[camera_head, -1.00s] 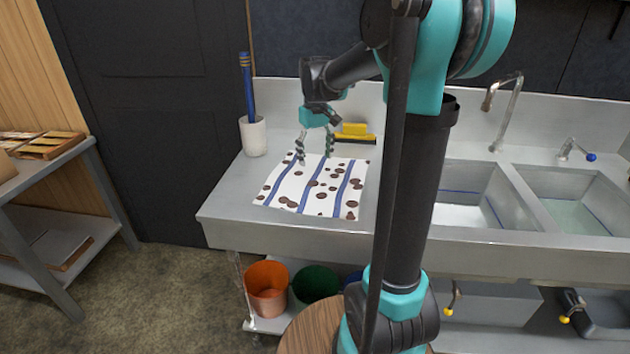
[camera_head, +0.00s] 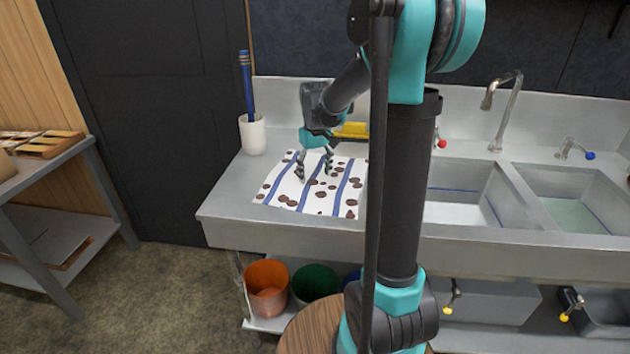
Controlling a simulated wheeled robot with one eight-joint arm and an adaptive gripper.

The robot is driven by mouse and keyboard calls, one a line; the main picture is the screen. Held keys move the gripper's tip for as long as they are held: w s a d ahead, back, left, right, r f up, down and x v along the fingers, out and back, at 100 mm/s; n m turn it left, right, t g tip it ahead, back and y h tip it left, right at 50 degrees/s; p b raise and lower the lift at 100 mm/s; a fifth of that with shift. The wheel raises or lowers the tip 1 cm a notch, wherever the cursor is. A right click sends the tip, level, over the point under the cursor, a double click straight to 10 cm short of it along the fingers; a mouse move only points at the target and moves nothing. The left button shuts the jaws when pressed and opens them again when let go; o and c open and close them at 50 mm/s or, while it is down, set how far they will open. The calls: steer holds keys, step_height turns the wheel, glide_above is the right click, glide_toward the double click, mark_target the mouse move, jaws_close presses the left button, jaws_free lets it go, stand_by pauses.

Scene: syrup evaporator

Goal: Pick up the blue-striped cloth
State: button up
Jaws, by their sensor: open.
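The blue-striped cloth (camera_head: 312,199) lies flat on the left part of the steel counter. It is white with blue stripes and brown spots. My gripper (camera_head: 314,178) is open and points down over the far part of the cloth, with a finger on each side of the middle stripe. Its fingertips look very close to the cloth; I cannot tell whether they touch it. The cloth's right edge is partly behind my arm.
A white cup (camera_head: 253,136) with blue-handled tools stands left of the cloth. A yellow object (camera_head: 351,130) lies behind my gripper. Sink basins (camera_head: 458,190) and a faucet (camera_head: 508,100) are to the right. Orange (camera_head: 267,285) and green (camera_head: 316,283) buckets stand below.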

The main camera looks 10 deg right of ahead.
steer(key=shift+f, duration=0.1)
steer(key=shift+f, duration=0.15)
steer(key=c, duration=0.6)
steer(key=shift+c, duration=0.6)
jaws_close()
step_height(320, 180, up, 12)
